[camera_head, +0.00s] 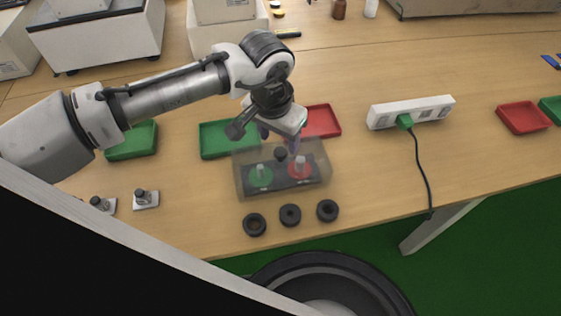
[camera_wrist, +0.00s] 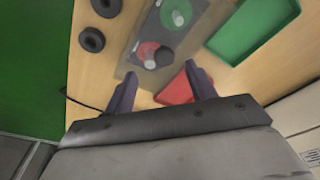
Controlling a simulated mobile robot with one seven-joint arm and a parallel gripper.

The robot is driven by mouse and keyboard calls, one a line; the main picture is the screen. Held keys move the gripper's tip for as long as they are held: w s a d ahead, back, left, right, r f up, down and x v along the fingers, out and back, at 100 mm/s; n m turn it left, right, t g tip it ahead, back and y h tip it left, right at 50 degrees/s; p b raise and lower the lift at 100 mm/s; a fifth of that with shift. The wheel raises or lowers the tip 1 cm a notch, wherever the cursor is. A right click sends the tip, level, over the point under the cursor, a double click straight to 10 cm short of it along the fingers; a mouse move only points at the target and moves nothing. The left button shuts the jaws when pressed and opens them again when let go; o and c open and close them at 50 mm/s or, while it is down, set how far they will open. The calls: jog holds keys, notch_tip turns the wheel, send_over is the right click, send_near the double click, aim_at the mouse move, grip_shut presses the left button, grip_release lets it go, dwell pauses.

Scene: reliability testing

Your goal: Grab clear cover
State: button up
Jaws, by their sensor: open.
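The clear cover (camera_head: 240,180) is a see-through box over a dark base with a green disc (camera_head: 261,176) and a red disc (camera_head: 300,169), each with a pale post. In the wrist view, the discs show past my fingertips, and the cover's own edges are faint. My gripper (camera_head: 287,142) is above the far side of the cover in the head view. In the wrist view my gripper (camera_wrist: 162,90) has its two fingers spread apart with nothing between them. I cannot tell whether the fingers touch the cover.
Several black rings (camera_head: 290,214) lie in front of the cover. A green tray (camera_head: 215,139) and a red tray (camera_head: 322,121) stand behind it. A white power strip (camera_head: 411,111) with a green plug and cable is to the right. Small posts on plates (camera_head: 146,199) are at left.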

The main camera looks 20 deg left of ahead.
jog(key=shift+w+a+f+p, duration=0.15)
jog(key=shift+w+f, duration=0.1)
jog(key=shift+f, duration=0.65)
jog(key=shift+w+f+p, duration=0.1)
jog(key=shift+w+f, duration=0.1)
jog(key=shift+f, duration=0.65)
jog(key=shift+w+a+f+p, duration=0.15)
jog(key=shift+w+f, duration=0.1)
jog(key=shift+f, duration=0.65)
jog(key=shift+d, duration=0.1)
grip_shut()
